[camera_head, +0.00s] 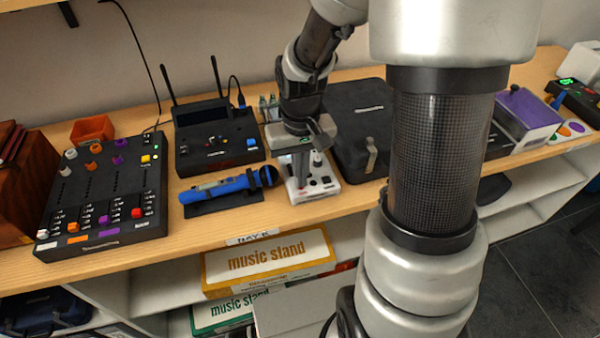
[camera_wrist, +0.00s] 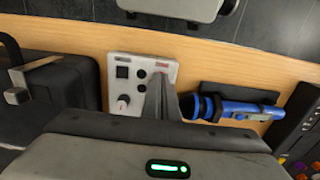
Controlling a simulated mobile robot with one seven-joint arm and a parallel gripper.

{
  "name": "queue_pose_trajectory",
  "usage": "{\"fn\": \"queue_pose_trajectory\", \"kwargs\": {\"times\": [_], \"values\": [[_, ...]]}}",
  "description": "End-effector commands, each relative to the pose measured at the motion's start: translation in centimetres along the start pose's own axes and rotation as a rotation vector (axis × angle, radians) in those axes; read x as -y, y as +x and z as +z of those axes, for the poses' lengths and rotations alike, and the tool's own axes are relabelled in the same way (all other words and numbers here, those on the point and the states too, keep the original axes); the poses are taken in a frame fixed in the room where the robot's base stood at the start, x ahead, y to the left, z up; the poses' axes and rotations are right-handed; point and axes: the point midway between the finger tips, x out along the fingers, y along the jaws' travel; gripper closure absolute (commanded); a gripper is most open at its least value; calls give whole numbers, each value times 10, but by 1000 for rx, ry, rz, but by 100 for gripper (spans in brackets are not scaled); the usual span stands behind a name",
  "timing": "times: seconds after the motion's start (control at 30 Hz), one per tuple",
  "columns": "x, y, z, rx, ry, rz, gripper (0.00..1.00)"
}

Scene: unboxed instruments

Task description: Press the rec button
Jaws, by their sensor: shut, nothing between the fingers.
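A small white device (camera_head: 325,193) stands on the wooden shelf, right of the blue microphone. In the wrist view the white device (camera_wrist: 115,62) shows a black square, two round black buttons (camera_wrist: 141,80), a pale knob (camera_wrist: 122,104) and small red markings (camera_wrist: 161,64) near one corner. I cannot read which control is the rec button. My gripper (camera_head: 300,180) points down over the white device, its fingers shut and empty. In the wrist view the gripper's fingertips (camera_wrist: 158,78) overlap the device's edge near the red markings. Contact cannot be told, and the fingers hide part of the panel.
The blue microphone (camera_head: 220,188) lies close on the left, on a dark mat. A black case (camera_head: 355,110) stands close on the right. A black console with antennas (camera_head: 195,150) and a mixer (camera_head: 105,190) are farther left. The shelf's front edge is near.

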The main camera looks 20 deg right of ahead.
Motion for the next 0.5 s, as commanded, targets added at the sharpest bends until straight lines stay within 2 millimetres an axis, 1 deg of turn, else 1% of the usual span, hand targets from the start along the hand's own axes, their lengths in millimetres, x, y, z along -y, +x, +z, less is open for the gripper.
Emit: {"fn": "queue_pose_trajectory", "kwargs": {"times": [0.27, 0.4, 0.5], "values": [[0, 1, 0, 0, 0, 0, 100], [0, 18, 0, 1, -1, 0, 100], [0, 20, 0, 2, -1, 0, 100]]}}
